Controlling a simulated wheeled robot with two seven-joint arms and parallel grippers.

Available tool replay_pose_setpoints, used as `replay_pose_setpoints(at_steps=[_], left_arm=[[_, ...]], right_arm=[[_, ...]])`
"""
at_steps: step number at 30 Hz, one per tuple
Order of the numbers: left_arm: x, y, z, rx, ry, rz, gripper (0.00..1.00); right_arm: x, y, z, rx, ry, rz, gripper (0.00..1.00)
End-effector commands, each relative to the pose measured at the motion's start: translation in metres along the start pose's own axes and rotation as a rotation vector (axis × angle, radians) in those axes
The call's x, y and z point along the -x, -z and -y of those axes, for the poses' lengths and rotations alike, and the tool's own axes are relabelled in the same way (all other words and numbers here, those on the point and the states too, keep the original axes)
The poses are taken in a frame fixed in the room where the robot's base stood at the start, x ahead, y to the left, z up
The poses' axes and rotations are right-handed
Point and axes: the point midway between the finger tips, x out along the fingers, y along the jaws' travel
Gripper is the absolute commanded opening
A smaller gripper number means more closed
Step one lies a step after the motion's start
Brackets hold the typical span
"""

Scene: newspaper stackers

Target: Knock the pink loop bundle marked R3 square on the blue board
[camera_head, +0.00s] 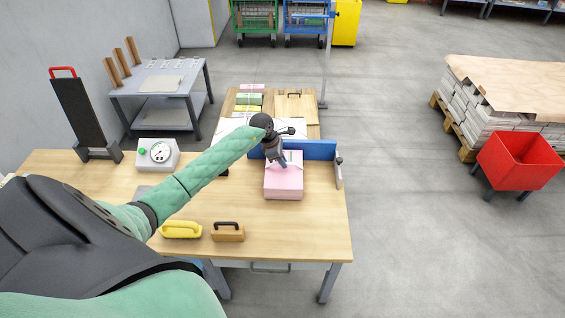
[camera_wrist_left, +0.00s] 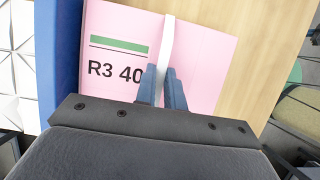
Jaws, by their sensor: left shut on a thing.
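The pink bundle (camera_head: 284,184) sits on the wooden table in front of the blue board (camera_head: 318,150). In the left wrist view its top sheet reads "R3 40" under a green bar, and a white band (camera_wrist_left: 167,38) crosses the pink bundle (camera_wrist_left: 205,55). The blue board (camera_wrist_left: 62,50) runs along the bundle's left side there, apparently against it or very close. My left gripper (camera_head: 282,162) is above the bundle; in the wrist view its fingers (camera_wrist_left: 162,86) are shut on the white band. My right gripper is not in view.
A yellow-handled tool (camera_head: 181,231) and a brown block with a black handle (camera_head: 228,233) lie at the table's front. A dial scale (camera_head: 157,154) stands at left. A metal stop (camera_head: 338,173) is right of the bundle. Green and yellow stacks (camera_head: 248,99) lie behind the board.

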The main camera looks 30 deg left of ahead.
Motion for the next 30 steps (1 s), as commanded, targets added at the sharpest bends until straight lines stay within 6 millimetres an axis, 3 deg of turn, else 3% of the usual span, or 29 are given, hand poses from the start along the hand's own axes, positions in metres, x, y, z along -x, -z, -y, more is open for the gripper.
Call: replay_pose_setpoints(at_steps=[30], left_arm=[[0.002, -0.002, -0.015, -0.001, -0.004, 0.003, 0.0]], right_arm=[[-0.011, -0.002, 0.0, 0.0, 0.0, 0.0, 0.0]])
